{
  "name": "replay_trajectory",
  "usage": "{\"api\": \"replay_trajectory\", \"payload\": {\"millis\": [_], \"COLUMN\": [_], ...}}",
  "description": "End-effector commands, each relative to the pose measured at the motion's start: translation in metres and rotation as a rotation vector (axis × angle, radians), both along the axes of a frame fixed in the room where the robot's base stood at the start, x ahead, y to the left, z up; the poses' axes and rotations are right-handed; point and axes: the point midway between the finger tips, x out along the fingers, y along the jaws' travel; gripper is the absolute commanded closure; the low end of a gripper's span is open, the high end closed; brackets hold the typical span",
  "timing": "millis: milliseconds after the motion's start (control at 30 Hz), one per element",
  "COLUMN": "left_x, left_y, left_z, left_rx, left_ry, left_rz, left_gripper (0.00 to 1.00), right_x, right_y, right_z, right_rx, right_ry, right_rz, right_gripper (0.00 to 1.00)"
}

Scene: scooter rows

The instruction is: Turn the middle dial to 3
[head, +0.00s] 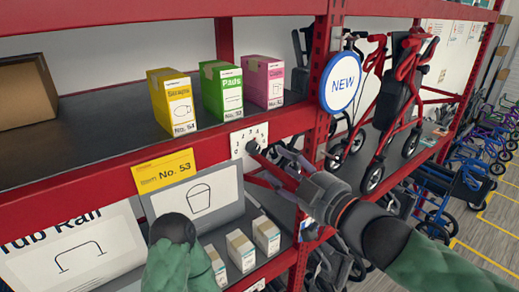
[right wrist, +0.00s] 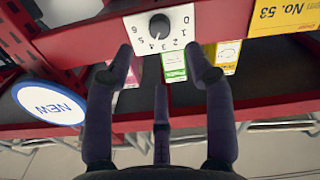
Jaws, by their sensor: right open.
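One dial shows, a black round knob (head: 252,147) on a white number plate (head: 236,152) fixed to the red shelf edge. In the right wrist view the knob (right wrist: 160,26) appears upside down, with digits 0 to 6 around it on the plate (right wrist: 183,18). A small light mark shows on the knob's lower edge, near 3 and 4; its exact setting is hard to tell. My right gripper (head: 268,163) is open in front of the dial. In the wrist view its fingertips (right wrist: 160,55) stand either side, apart from the knob.
Yellow (head: 172,101), green (head: 222,90) and pink (head: 263,81) boxes stand on the shelf above the dial. A yellow No. 53 label (head: 163,171) hangs left of it. A red upright with a round NEW sign (head: 341,82) stands right. Red walkers (head: 395,95) are beyond.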

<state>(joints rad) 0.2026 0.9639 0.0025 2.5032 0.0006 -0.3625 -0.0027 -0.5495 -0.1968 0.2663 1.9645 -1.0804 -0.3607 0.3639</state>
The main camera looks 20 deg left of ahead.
Motion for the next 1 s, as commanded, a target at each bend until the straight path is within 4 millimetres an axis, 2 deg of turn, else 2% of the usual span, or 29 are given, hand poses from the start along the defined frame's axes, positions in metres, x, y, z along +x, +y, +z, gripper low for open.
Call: {"api": "replay_trajectory", "payload": {"millis": [200, 433, 633, 933, 1000], "left_x": [0.0, 0.0, 0.0, 0.0, 0.0], "left_y": [0.0, 0.0, 0.0, 0.0, 0.0], "left_z": [-0.004, -0.004, -0.004, -0.004, -0.004], "left_rx": [0.0, 0.0, 0.0, 0.0, 0.0], "left_ry": [0.0, 0.0, 0.0, 0.0, 0.0], "left_rz": [0.0, 0.0, 0.0, 0.0, 0.0], "left_gripper": [1.0, 1.0, 1.0, 1.0, 1.0], "right_x": [0.025, 0.046, 0.054, 0.055, 0.055], "right_y": [0.033, 0.059, 0.068, 0.069, 0.069], "right_z": [-0.002, -0.001, -0.001, -0.001, -0.001], "right_rx": [-0.001, 0.0, 0.0, 0.0, 0.0], "right_ry": [0.002, 0.002, 0.002, 0.002, 0.002], "right_rz": [0.001, 0.001, -0.002, -0.002, -0.002], "right_gripper": [0.46, 0.46, 0.46, 0.46, 0.66]}}
